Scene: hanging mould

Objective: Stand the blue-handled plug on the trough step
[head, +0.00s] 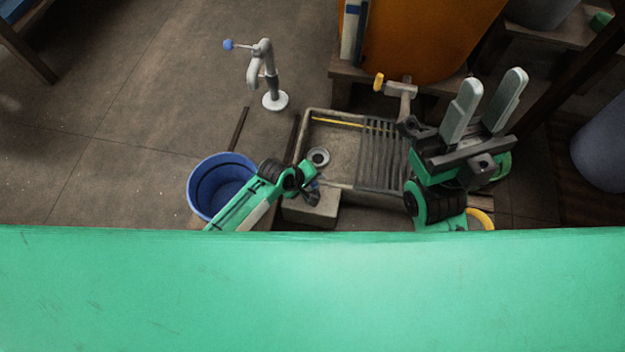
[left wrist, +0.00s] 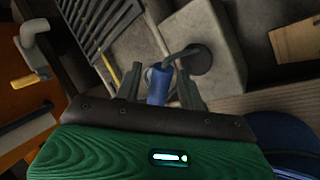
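The plug's blue handle (left wrist: 158,86) lies between the two fingers of my left gripper (left wrist: 160,84), with a visible gap on each side. A curved dark stem joins the handle to a dark round disc (left wrist: 198,60). The disc appears flat against the grey trough step (left wrist: 205,25); I cannot tell whether it bears on it. In the head view my left gripper (head: 312,197) is low over the step (head: 313,213), and a bit of blue shows beside it. My right gripper (head: 484,107) is raised on the right, open and empty.
A blue bucket (head: 208,180) stands left of my left arm. A grey tap (head: 262,65) stands behind. A large orange barrel (head: 420,40) is at the back.

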